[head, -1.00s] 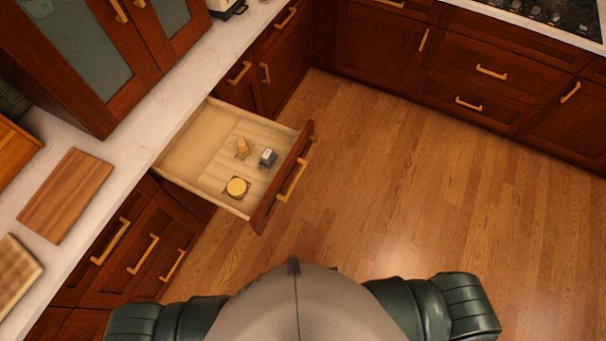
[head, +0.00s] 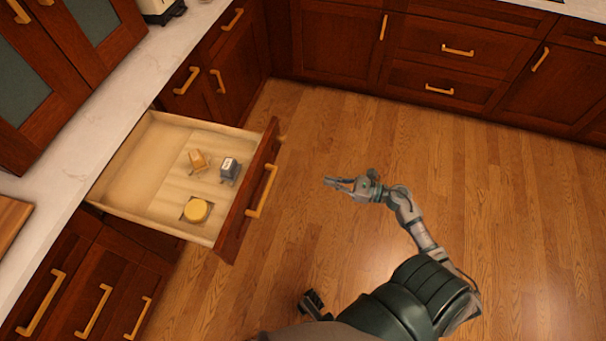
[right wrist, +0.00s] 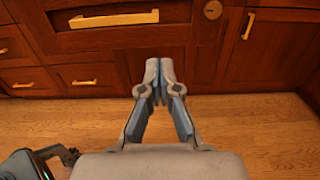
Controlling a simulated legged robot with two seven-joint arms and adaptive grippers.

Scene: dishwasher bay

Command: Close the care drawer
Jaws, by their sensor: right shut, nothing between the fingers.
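The care drawer (head: 222,236) stands pulled out from the counter on the left of the head view. Its gold handle (head: 262,190) is on the dark red front. Inside lie a round yellow item (head: 196,210), a tan item (head: 198,160) and a dark grey item (head: 229,170). My right gripper (head: 328,182) is over the floor to the right of the handle, apart from it. In the right wrist view its fingers (right wrist: 160,66) are together and empty, below a drawer handle (right wrist: 113,19). A small dark part of mine (head: 314,304), possibly the left gripper, shows near the bottom.
A white counter (head: 75,190) runs along the left above closed drawers and doors. More closed cabinets (head: 445,65) line the back. Wooden floor (head: 370,130) is clear between the drawer and the back cabinets. A dark knob-like piece (right wrist: 212,10) shows beside the wrist view's drawer front.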

